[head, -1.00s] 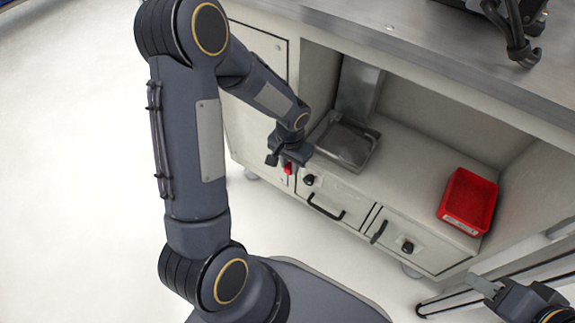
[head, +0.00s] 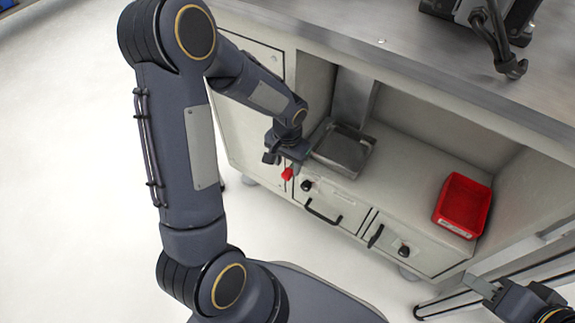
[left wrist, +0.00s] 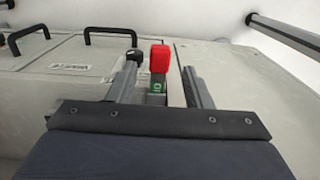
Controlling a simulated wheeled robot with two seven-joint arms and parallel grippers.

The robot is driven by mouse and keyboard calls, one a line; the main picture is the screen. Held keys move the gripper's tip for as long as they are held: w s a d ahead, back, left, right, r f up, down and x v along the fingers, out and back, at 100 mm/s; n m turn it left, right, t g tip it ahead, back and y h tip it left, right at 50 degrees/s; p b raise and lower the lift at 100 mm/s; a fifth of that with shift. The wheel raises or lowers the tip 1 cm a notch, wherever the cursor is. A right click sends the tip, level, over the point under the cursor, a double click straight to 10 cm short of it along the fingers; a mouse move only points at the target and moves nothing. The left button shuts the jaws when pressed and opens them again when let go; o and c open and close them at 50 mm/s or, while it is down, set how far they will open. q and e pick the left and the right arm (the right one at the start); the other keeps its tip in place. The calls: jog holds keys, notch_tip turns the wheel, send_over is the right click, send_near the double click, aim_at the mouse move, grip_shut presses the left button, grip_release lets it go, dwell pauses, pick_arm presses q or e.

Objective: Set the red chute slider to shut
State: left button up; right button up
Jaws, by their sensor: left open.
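The red slider knob (head: 287,174) is on the cabinet front at the left of the drawers, just below my left gripper (head: 282,160) in the head view. In the left wrist view the red knob (left wrist: 161,58) appears between the two fingers of my open left gripper (left wrist: 160,80), with clear space on both sides. A small green label (left wrist: 157,87) shows just below the knob. The slider's track and its other markings are mostly hidden. My right gripper (head: 484,286) is partly in view at the lower right, away from the slider; its jaw opening is unclear.
A black round knob (head: 306,186) and drawers with black handles (head: 323,212) are right of the slider. A metal tray (head: 343,148) sits under the chute, and a red bin (head: 462,205) is at the right of the shelf. Open floor lies left.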

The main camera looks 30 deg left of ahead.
pick_arm(q)
notch_tip(320, 180, up, 4)
jog(key=shift+r+p, duration=0.1)
jog(key=shift+p, duration=0.5)
